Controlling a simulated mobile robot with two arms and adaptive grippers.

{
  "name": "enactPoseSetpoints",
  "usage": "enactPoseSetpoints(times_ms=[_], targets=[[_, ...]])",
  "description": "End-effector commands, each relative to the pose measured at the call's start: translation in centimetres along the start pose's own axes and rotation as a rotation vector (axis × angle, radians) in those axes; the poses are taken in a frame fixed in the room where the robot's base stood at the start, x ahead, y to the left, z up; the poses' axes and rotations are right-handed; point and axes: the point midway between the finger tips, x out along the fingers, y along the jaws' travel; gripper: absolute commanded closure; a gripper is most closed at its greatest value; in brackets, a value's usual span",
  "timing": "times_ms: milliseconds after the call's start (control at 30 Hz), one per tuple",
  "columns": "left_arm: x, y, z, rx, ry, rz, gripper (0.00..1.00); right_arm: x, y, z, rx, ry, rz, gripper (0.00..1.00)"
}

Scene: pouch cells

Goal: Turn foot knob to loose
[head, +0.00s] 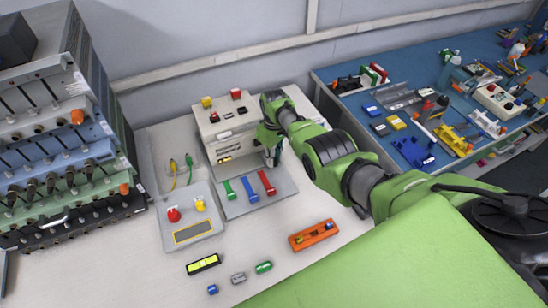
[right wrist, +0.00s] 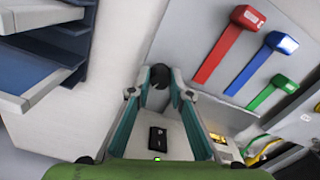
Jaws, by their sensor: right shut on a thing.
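The foot knob (right wrist: 159,77) shows in the right wrist view as a small dark round knob between my fingertips. My right gripper (right wrist: 161,88) is shut on it, its two teal fingers on either side. In the head view my right gripper (head: 276,152) reaches down by the right side of the beige box machine (head: 225,128). The knob is hidden there behind my gripper and arm. Whether the knob is loose or tight cannot be told. My left gripper is not in view.
A base plate (head: 233,207) with green, blue and red levers lies just before the machine. A control box (head: 190,229) with red and yellow buttons sits to its left. A module rack (head: 72,150) stands at far left. A blue bench (head: 440,65) with many parts is at right.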

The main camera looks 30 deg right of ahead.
Motion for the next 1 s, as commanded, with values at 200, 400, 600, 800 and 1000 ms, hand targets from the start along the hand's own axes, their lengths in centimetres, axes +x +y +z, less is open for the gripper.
enactPoseSetpoints(times_ms=[200,400,600,800,1000], targets=[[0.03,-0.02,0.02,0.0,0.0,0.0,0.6,0.02,0.02,0.01,-0.106,0.0,0.0,1.0],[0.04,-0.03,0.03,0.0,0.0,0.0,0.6,0.01,0.0,0.01,-0.154,0.0,0.0,1.0],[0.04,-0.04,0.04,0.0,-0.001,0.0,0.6,0.01,0.0,0.01,-0.169,0.0,0.0,1.0],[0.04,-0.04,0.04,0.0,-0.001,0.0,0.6,0.01,0.0,0.01,-0.168,0.0,0.0,1.0],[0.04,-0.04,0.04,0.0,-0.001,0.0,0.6,0.01,0.01,0.01,-0.167,0.0,0.0,0.64]])
